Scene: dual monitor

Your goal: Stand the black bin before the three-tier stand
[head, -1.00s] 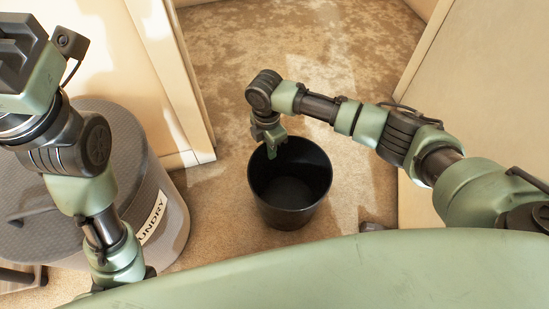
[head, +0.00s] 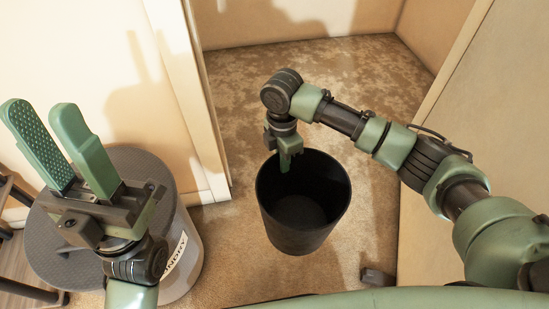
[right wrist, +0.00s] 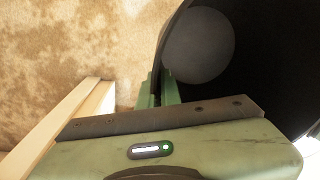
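The black bin (head: 300,235) is upright in the middle of the head view, its open top facing up. My right gripper (head: 285,163) is at the bin's left far rim. In the right wrist view its fingers (right wrist: 158,90) are close together on the bin's wall (right wrist: 185,30), one on each side. Whether the bin touches the floor is hard to tell. My left gripper (head: 40,108) is open and empty, raised over the laundry hamper at the left. Wooden boards with dark rods (head: 22,265) at the left edge may be part of the three-tier stand; most is out of view.
A grey laundry hamper (head: 185,265) with a dark lid stands at the left. A wall end (head: 190,100) is behind it. A beige panel (head: 470,120) bounds the right side. A small dark block (head: 376,277) lies near the bin. Carpet beyond the bin is clear.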

